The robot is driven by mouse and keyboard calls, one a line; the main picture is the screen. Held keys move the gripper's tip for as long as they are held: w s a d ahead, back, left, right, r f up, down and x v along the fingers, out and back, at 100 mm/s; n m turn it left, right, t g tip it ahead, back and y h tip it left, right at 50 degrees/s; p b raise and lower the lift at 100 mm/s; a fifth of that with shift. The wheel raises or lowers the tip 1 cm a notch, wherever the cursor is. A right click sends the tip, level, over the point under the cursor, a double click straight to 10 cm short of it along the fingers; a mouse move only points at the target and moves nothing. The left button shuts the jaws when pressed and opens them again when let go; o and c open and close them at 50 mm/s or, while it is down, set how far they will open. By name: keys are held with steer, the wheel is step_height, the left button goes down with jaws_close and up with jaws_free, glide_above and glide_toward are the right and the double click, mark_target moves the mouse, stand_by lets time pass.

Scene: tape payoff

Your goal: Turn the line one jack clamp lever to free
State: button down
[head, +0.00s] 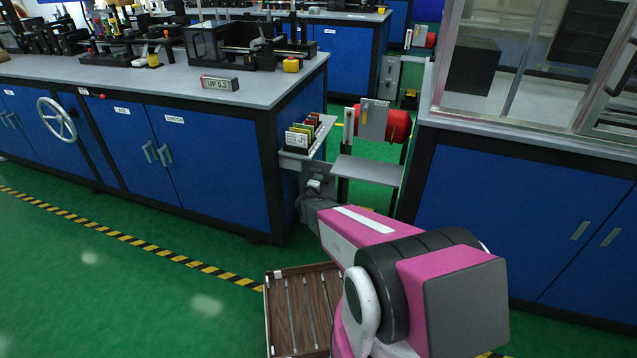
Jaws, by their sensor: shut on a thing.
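My pink and grey arm reaches from the lower right toward the right end of the left blue bench. My gripper (313,196) is at its far end, small and partly hidden by my own wrist. It is shut at a small grey fitting (314,184) low on the bench's end, under the card shelf. This is where the line one jack clamp lever seems to be. The lever's shape and angle are too small and too covered to make out.
A shelf with upright coloured cards (301,137) sits just above my gripper. A grey stand with a red roll (398,125) is to its right. A brown slatted tray (302,312) is below my arm. The right blue cabinet (530,215) is close by. Green floor is clear at left.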

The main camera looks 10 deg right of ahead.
steer(key=shift+r+n, duration=0.1)
steer(key=shift+n, duration=0.4)
steer(key=c, duration=1.1)
jaws_free()
steer(key=shift+s+a, duration=0.1)
steer(key=shift+s, duration=0.05)
steer(key=v, duration=1)
steer(key=shift+s+a, duration=0.15)
steer(key=shift+s, duration=0.1)
